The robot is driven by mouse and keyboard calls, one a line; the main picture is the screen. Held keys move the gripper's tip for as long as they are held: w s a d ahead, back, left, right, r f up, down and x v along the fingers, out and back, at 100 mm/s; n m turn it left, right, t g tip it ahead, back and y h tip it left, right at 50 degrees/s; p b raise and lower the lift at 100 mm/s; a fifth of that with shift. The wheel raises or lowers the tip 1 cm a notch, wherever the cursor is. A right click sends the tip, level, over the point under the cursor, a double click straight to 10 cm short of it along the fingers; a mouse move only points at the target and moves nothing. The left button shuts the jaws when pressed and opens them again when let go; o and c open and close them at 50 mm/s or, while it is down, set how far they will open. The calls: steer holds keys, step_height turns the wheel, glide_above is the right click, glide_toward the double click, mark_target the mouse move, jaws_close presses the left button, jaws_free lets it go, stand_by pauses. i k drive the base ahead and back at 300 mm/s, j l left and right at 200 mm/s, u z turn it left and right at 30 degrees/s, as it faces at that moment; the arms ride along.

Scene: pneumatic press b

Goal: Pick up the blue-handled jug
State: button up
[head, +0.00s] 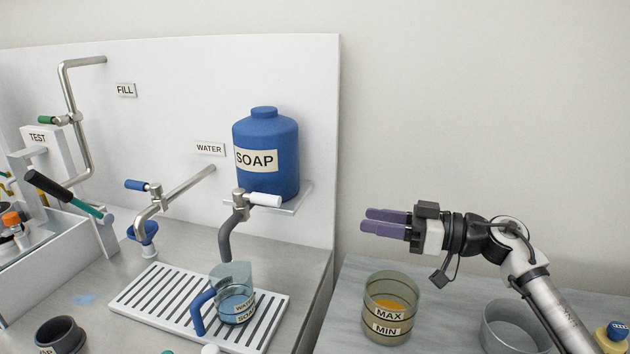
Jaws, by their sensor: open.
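The jug with the blue handle (199,311) stands upright on the slatted drain tray (163,301). Its clear body (234,277) holds bluish liquid, and a label shows on it. Its handle points toward the front left. The grey soap spout (227,240) hangs down just above the jug. My gripper (364,222) is open and empty, with purple fingers pointing left. It is well to the right of the jug and higher in the picture, apart from it.
A blue soap tank (266,154) sits on a shelf with a tap below it. A water tap (172,196) is left of the jug. A MAX/MIN glass container (390,307) with orange liquid stands below my gripper. A dark cup (61,336) is at the front left.

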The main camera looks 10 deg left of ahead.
mark_target(223, 302)
steer(key=k, duration=1)
